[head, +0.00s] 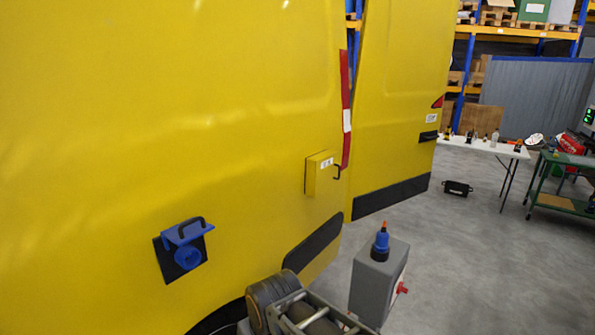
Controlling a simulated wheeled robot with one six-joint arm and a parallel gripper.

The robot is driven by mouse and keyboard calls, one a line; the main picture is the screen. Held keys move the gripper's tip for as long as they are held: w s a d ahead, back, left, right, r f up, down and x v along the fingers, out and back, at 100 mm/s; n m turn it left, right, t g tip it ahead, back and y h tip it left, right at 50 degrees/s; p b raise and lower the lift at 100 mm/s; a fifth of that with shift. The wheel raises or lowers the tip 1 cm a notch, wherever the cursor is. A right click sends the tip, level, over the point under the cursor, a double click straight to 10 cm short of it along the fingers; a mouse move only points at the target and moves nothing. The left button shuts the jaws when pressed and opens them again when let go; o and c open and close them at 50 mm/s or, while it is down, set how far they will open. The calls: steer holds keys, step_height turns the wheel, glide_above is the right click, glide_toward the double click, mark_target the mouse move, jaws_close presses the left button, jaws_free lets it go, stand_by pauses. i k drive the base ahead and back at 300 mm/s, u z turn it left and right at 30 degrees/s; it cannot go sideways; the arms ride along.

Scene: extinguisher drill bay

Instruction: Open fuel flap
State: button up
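A yellow van body fills the left and middle of the head view. Part of my arm shows at the bottom edge; my gripper is not in view.
A grey box (375,285) with a blue and orange-tipped fitting (381,240) and a red knob stands right of my arm. The van's yellow door (395,100) stands behind. A white table (480,146) with small items and a green bench (560,165) are farther right.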

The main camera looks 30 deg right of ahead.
mark_target(325, 177)
steer(key=u, duration=0.05)
steer(key=i, duration=0.8)
steer(key=z, duration=0.95)
steer(key=i, duration=0.55)
steer(key=z, duration=0.5)
